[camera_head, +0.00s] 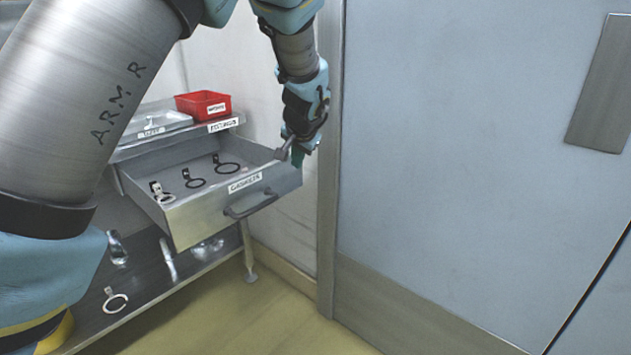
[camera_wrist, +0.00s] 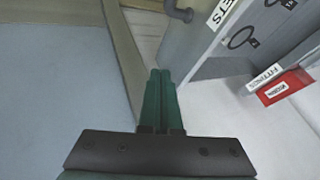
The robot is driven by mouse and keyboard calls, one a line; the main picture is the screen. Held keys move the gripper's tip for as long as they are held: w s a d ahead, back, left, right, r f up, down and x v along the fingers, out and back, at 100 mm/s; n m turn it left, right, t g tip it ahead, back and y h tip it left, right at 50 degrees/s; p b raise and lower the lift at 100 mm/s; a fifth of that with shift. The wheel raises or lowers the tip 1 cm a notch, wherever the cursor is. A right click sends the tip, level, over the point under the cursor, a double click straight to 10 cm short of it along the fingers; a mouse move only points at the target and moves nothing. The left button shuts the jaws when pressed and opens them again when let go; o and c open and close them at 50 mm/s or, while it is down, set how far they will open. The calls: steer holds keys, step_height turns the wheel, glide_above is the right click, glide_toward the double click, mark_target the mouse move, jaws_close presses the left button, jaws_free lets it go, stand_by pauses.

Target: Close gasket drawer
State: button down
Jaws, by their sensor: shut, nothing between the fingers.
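The gasket drawer (camera_head: 225,207) is a grey metal drawer labelled GASKETS, pulled well out of its bench on the left of the head view. In the wrist view the drawer front (camera_wrist: 203,38) and handle end show at the top. My gripper (camera_head: 292,155) is at the drawer's right front corner in the head view; whether it touches the drawer I cannot tell. In the wrist view the green fingers (camera_wrist: 160,77) are together and empty, pointing past the drawer front.
A red bin (camera_head: 203,104) and a clear tray (camera_head: 157,123) stand on the bench top, above a FITTINGS label. A lower shelf (camera_head: 140,300) holds a ring and glassy items. A large pale door (camera_head: 460,180) and its frame stand close on the right.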

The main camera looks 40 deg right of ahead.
steer(key=s+d, duration=0.2)
steer(key=d, duration=0.1)
steer(key=p, duration=0.2)
glide_toward(295, 181)
step_height(295, 181, down, 4)
steer(key=w+d, duration=0.1)
steer(key=shift+w+d+r+m, duration=0.2)
steer(key=shift+w+m, duration=0.1)
steer(key=shift+w, duration=0.1)
steer(key=shift+w+a, duration=0.1)
steer(key=shift+w, duration=0.15)
